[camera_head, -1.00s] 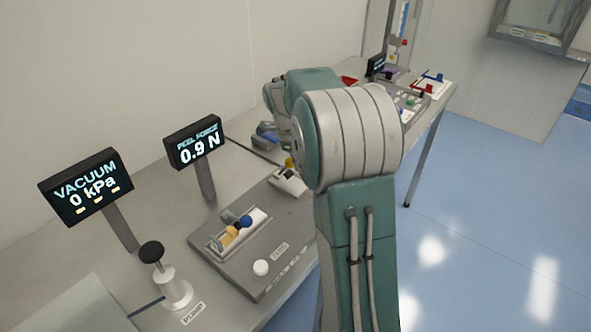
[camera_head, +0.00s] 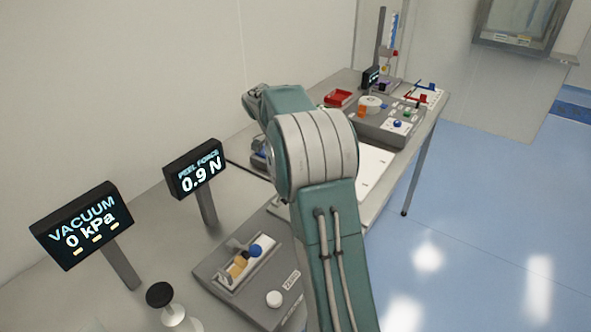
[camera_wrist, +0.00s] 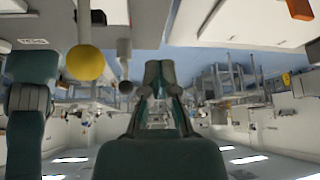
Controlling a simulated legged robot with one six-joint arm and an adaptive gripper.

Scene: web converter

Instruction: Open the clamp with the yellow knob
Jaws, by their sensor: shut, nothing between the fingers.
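The yellow knob (camera_wrist: 85,62) shows in the upper left of the wrist view, a round ball on a grey stem (camera_wrist: 83,22). In that view the scene appears upside down. My gripper (camera_wrist: 160,68) is in the middle of the wrist view, its dark green fingers together and empty. It is to the right of the yellow knob in the picture, with a visible gap, not touching it. In the head view my arm covers the yellow knob and the clamp, and my fingertips cannot be made out.
The grey fixture base (camera_head: 225,285) carries a slot with orange and blue knobs (camera_head: 255,250) and a white button (camera_head: 274,298). A vacuum display (camera_head: 82,225), peel force display (camera_head: 196,168) and black-topped pump (camera_head: 160,294) stand left.

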